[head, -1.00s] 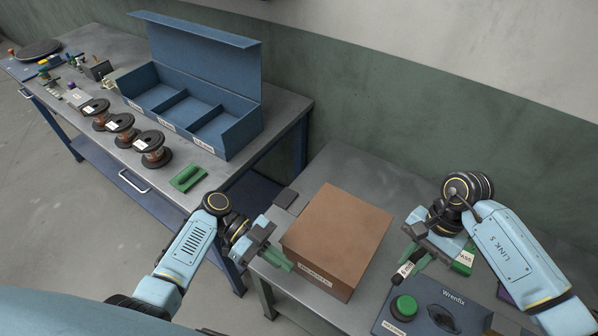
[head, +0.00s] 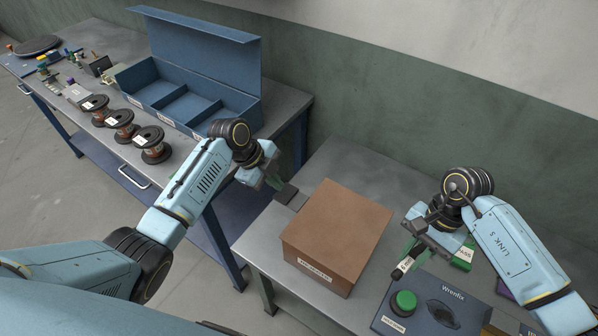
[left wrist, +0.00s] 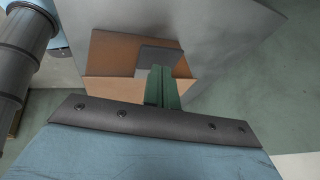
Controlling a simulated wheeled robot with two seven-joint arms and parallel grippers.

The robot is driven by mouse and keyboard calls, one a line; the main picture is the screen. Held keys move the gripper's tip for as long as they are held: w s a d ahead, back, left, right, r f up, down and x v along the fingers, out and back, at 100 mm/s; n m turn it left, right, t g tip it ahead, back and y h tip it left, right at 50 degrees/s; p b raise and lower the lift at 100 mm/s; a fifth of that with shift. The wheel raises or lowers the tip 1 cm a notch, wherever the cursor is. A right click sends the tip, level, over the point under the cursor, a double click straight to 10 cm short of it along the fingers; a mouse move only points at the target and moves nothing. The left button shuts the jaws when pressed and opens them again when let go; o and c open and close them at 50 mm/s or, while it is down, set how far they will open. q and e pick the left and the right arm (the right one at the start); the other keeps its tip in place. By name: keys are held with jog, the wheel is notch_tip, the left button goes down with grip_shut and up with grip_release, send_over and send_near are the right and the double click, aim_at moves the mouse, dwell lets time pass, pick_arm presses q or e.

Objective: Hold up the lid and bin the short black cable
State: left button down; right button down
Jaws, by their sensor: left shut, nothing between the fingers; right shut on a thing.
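A brown box (head: 325,273) with its lid (head: 337,222) down stands on the near right table. A dark grey flat tab (head: 285,194) shows at its far left side; it also shows in the left wrist view (left wrist: 158,57), where I cannot tell whether it is attached. My left gripper (head: 274,182) is shut and empty, beside this tab; its green fingers (left wrist: 163,88) overlap the box in the wrist view. My right gripper (head: 409,254) is shut on a small black piece with a white tag (head: 402,268), likely the short black cable, right of the box. Most of it is hidden.
A blue-grey control box with a green button (head: 404,303) and a dark knob stands at the front right. A green labelled item (head: 464,256) lies behind my right gripper. The left bench holds an open blue compartment box (head: 207,130) and copper spools (head: 152,143).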

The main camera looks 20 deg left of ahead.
aim_at(278, 194)
pick_arm(q)
jog(key=shift+d+f, duration=0.15)
jog(key=shift+f, duration=0.15)
jog(key=shift+f, duration=2.15)
jog(key=shift+s+x, duration=0.2)
jog(key=shift+x, duration=0.95)
jog(key=shift+s+f, duration=0.1)
